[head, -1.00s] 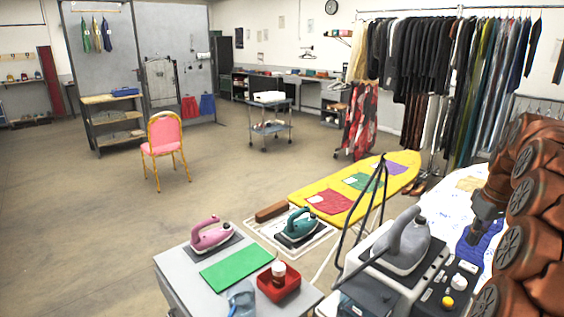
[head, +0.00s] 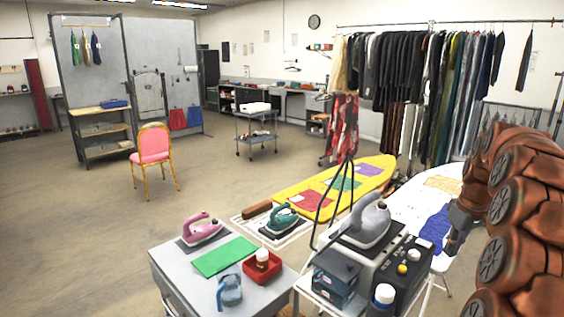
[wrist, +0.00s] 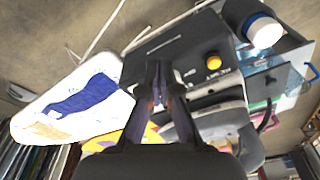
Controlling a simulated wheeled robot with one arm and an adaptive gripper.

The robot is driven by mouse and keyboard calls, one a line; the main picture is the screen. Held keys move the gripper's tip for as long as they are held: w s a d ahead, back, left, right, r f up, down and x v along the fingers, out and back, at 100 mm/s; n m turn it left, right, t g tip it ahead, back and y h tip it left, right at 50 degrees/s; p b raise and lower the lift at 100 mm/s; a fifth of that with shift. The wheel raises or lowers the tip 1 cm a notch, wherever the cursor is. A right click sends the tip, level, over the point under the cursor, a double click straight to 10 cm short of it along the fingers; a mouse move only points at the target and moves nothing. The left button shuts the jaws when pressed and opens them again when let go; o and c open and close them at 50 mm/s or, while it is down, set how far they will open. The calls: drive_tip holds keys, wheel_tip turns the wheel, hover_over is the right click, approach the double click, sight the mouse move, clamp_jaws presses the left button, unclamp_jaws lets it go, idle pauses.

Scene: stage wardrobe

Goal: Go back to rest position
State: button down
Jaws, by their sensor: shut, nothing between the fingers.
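My arm folds along the right edge of the head view. Its dark end with my gripper (head: 452,246) hangs by the white ironing board (head: 405,205), to the right of the steam station. In the wrist view my gripper (wrist: 160,88) is shut, with its fingers together and nothing between them. Behind the fingers in that view lies the dark control panel of the steam station (wrist: 190,62) with its orange knob (wrist: 213,62). I cannot tell how far the fingertips are from the panel.
The steam station (head: 340,262) carries a grey iron (head: 367,226) and a white-capped bottle (head: 384,294). Left of it, a grey table (head: 178,268) holds a pink iron (head: 202,231), green cloth (head: 224,256) and red tray (head: 262,268). Open floor (head: 70,220) lies left.

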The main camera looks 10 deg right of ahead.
drive_tip(key=s+a+g, duration=0.1)
drive_tip(key=s+a, duration=0.3)
drive_tip(key=a, duration=0.7)
drive_tip(key=s+a, duration=0.4)
drive_tip(key=a, duration=0.8)
drive_tip(key=s+a+f, duration=0.2)
drive_tip(key=s+a, duration=0.1)
drive_tip(key=s, duration=0.4)
drive_tip(key=s+a+f+g, duration=0.1)
drive_tip(key=s+a, duration=0.3)
drive_tip(key=s, duration=0.4)
drive_tip(key=s+a+f+m+g, duration=0.1)
drive_tip(key=s+a+f, duration=0.3)
drive_tip(key=s, duration=0.3)
drive_tip(key=shift+s+a, duration=0.2)
drive_tip(key=shift+s, duration=0.1)
